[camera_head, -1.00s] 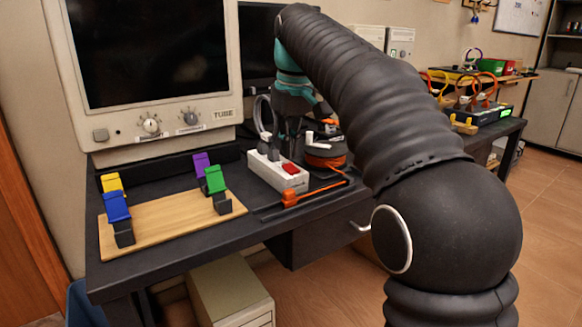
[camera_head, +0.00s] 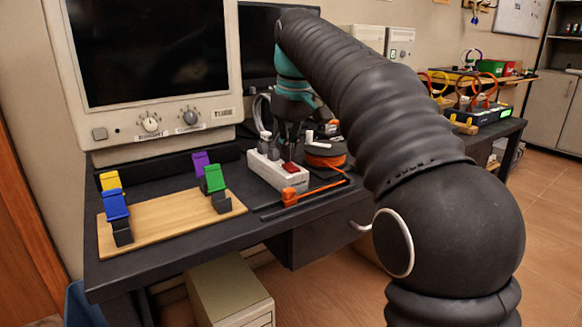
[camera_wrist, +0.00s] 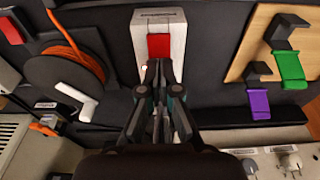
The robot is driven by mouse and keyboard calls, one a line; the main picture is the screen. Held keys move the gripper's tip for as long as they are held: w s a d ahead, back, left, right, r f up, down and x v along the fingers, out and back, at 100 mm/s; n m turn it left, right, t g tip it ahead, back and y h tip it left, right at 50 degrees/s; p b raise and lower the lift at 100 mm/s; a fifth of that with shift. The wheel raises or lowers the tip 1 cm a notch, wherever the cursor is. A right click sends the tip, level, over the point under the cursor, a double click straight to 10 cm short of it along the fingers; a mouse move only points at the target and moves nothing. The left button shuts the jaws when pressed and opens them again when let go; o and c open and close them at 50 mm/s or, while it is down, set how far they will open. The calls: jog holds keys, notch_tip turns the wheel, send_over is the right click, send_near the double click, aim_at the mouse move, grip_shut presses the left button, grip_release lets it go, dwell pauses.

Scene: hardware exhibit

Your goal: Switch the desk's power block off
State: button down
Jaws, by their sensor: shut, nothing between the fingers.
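The power block (camera_head: 263,171) is a white strip lying on the dark desk (camera_head: 160,262), with a red rocker switch (camera_head: 290,168) at its near end. In the wrist view the block (camera_wrist: 174,23) runs up the middle and its red switch (camera_wrist: 159,47) shows plainly. My gripper (camera_head: 287,160) is shut and empty, pointing down over the block just behind the switch. In the wrist view my gripper (camera_wrist: 159,66) has its fingertips close to the switch's edge. I cannot tell whether they touch it. The switch's on or off position is not clear. The fingers hide the block's socket part.
A wooden board (camera_head: 170,222) with coloured clamps lies left of the block. An orange cable spool (camera_head: 326,158) stands to its right, and an orange-handled bar (camera_head: 291,197) lies in front. A large monitor (camera_head: 150,75) stands behind.

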aim_at(288, 165)
jog(key=shift+f+b, duration=0.35)
jog(key=shift+f, duration=0.25)
dwell(0.3)
notch_tip(288, 165, up, 5)
jog(key=p, duration=0.4)
jog(key=shift+p, duration=0.35)
jog(key=shift+r, duration=1.05)
